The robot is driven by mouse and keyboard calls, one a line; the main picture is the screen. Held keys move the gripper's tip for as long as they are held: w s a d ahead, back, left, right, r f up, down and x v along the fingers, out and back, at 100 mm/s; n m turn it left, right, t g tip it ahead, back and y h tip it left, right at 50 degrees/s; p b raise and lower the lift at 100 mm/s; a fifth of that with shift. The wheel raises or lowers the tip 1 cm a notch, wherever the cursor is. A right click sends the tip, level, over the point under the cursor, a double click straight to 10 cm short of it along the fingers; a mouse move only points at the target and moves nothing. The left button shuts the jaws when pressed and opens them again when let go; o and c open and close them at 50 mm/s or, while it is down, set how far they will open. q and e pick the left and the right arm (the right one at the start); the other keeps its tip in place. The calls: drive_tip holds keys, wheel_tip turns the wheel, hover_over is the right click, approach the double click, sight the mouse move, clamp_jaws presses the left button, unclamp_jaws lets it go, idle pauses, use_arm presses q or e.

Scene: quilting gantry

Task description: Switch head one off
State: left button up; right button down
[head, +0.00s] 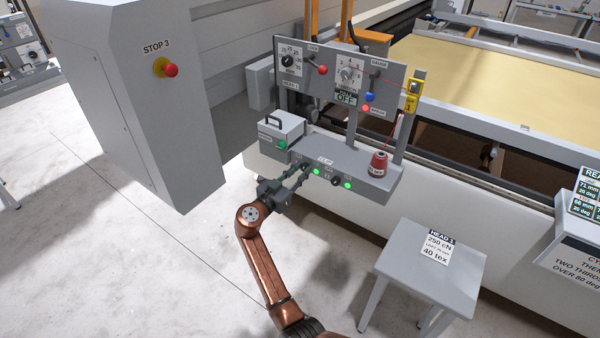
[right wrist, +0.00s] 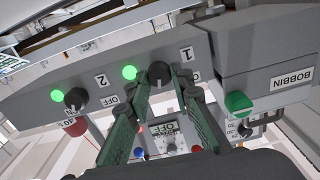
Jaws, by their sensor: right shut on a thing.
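The switch box (head: 345,160) has two black knobs under the gauge panel. In the right wrist view, the knob marked 1 (right wrist: 158,72) sits between the fingertips of my right gripper (right wrist: 160,88), which is shut on it. The green lamp beside it (right wrist: 129,72) is lit. The knob marked 2 (right wrist: 76,98) stands free, and its green lamp (right wrist: 57,96) is lit too. In the head view my right gripper (head: 302,172) reaches the box front from the lower left and partly hides knob 1. I cannot tell which way knob 1 points. My left gripper is out of view.
A grey bobbin box with a green button (head: 282,144) stands close left of the knobs. A red thread cone (head: 378,164) stands at the box's right end. A small table with a card (head: 410,262) is below right. The STOP 3 cabinet (head: 150,110) stands left.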

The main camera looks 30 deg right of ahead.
drive_tip(key=n, duration=0.3)
drive_tip(key=shift+n, duration=0.4)
drive_tip(key=n, duration=0.2)
drive_tip(key=shift+n, duration=0.3)
drive_tip(key=shift+w+f+n+p, duration=0.1)
drive_tip(key=shift+n+p, duration=0.55)
drive_tip(key=shift+n, duration=0.85)
drive_tip(key=c, duration=1.7)
unclamp_jaws()
